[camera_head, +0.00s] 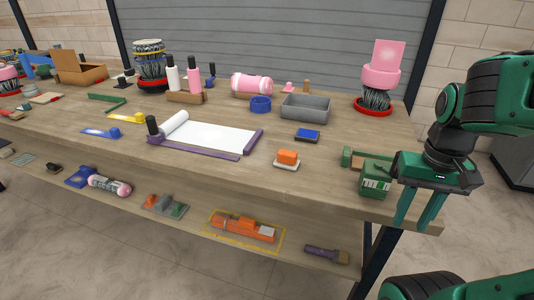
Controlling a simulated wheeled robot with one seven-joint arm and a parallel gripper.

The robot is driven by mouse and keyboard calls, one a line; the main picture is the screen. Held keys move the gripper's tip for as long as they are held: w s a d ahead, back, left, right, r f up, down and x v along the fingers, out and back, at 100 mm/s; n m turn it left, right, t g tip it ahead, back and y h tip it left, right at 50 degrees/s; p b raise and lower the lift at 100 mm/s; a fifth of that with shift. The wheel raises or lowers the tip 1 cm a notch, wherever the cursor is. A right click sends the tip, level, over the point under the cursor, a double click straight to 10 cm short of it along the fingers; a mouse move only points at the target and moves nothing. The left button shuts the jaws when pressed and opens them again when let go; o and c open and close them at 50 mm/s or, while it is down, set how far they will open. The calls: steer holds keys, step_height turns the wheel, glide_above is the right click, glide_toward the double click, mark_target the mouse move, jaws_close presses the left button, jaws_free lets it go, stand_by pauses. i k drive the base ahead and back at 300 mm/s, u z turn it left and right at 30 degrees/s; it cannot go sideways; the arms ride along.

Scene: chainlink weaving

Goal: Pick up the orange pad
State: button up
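A small orange pad (288,156) sits on a pale, flat base near the front right of the tabletop. Its top and front side are visible, and nothing covers it. My gripper (412,226) is at the right, by the table's front right corner, pointing down. Its two green fingers are apart, with nothing seen between them. It is well to the right of the orange pad and not touching it. More orange pieces (232,223) lie inside a yellow outline on the lower shelf.
A green box (376,182) stands between the orange pad and my gripper. A blue pad (307,135) and a grey tray (305,107) are behind the orange pad. A white sheet with purple bars (215,136) lies to its left. The tabletop (245,171) just in front is bare.

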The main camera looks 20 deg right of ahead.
mark_target(287, 159)
steer(key=u, duration=1.8)
steer(key=k, duration=0.85)
steer(key=z, duration=0.65)
steer(key=i, duration=1)
